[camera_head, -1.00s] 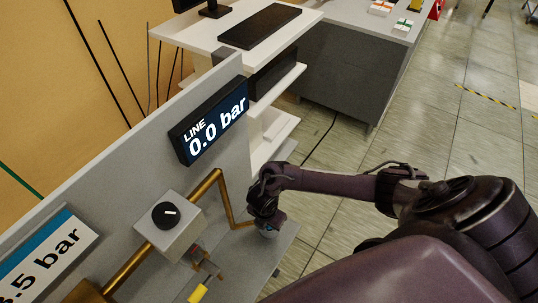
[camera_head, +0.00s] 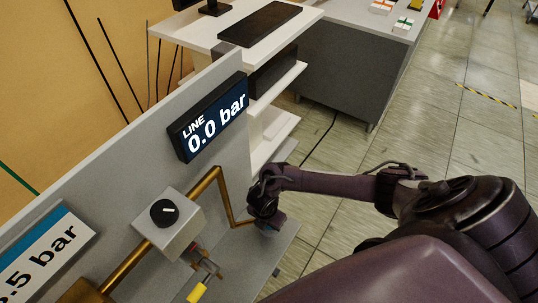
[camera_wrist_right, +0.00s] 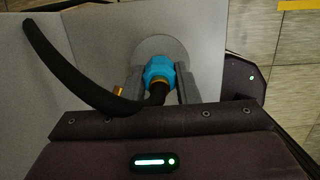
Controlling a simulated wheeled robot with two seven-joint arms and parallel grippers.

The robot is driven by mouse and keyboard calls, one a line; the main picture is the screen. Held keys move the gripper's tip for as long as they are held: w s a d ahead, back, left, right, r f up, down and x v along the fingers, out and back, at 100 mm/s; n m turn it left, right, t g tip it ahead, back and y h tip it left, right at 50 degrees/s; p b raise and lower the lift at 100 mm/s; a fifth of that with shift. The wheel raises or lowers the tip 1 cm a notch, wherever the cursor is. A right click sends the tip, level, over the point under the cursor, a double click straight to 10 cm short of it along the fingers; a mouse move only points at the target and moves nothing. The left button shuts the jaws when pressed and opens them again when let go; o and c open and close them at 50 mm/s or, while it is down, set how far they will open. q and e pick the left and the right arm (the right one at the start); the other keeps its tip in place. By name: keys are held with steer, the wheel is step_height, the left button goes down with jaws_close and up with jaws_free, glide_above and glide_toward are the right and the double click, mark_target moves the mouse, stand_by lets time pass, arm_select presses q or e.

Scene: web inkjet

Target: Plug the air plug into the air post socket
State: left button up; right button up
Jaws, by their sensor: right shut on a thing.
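The air plug (camera_wrist_right: 158,72) is a blue collar with a black hose (camera_wrist_right: 75,75) curving away to the left in the right wrist view. My right gripper (camera_wrist_right: 160,85) is shut on it, with one grey finger on each side. In that view the plug sits over a round grey disc (camera_wrist_right: 158,47), perhaps the socket's base. The socket itself is hidden behind the plug, so I cannot tell how deep the plug sits. In the head view my right gripper (camera_head: 268,218) is low at the end of the brass pipe (camera_head: 228,205). My left gripper is not in view.
A grey panel (camera_head: 120,150) bears a display (camera_head: 208,117) reading "LINE 0.0 bar". A valve box with a black knob (camera_head: 164,212) stands left of my right gripper. A yellow-ended part (camera_head: 197,293) is below it.

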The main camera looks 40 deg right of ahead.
steer(key=shift+f+b, duration=0.35)
steer(key=shift+f, duration=0.15)
steer(key=o, duration=1)
steer(key=shift+r, duration=0.15)
steer(key=r, duration=0.2)
steer(key=r+p, duration=0.1)
steer(key=r, duration=0.2)
steer(key=a+r, duration=0.1)
steer(key=r, duration=0.1)
steer(key=shift+s+r, duration=0.25)
steer(key=shift+r, duration=0.05)
steer(key=shift+f, duration=0.1)
